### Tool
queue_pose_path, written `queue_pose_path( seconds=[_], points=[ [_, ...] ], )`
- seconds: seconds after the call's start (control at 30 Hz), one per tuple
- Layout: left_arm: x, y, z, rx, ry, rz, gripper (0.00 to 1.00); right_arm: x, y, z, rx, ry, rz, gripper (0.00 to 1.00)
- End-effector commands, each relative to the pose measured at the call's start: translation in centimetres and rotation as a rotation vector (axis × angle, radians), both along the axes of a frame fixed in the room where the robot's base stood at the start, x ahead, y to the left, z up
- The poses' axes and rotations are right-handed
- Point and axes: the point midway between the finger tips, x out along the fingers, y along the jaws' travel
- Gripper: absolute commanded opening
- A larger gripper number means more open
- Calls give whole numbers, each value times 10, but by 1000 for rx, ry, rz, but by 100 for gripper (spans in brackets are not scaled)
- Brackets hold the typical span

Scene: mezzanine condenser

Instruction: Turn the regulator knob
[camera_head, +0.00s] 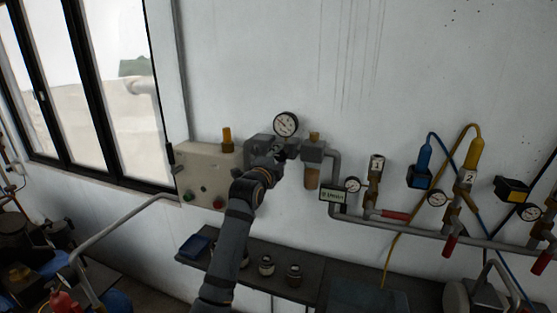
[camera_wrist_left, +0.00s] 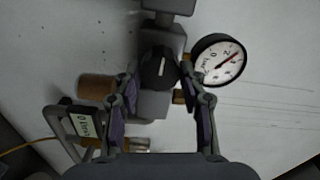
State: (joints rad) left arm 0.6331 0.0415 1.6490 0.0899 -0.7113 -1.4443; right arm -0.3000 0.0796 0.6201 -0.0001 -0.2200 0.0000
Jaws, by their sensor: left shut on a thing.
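The regulator knob (camera_wrist_left: 160,66) is a round black knob with a white mark line. It sits on the grey regulator body (camera_wrist_left: 153,104) in the left wrist view. My left gripper (camera_wrist_left: 160,76) is shut on the knob, one finger on each side. In the head view my left gripper (camera_head: 279,154) reaches up to the wall fittings and hides the knob there. A round pressure gauge (camera_head: 286,124) stands just above the gripper; its red needle shows in the left wrist view (camera_wrist_left: 218,60). My right gripper is not in view.
A beige control box (camera_head: 207,172) with green and red buttons is left of the regulator. A grey pipe (camera_head: 420,230) with gauges, valves and red handles runs to the right. A dark shelf (camera_head: 255,282) with small metal parts lies below. Windows are at left.

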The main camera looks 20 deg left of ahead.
Motion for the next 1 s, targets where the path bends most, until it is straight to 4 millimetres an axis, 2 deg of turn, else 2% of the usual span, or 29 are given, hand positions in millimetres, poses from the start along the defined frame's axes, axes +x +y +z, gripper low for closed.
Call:
queue_pose_path(
  seconds=[1.0],
  points=[
    [0,0,-3,961,-32,0,10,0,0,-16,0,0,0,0]
  ],
)
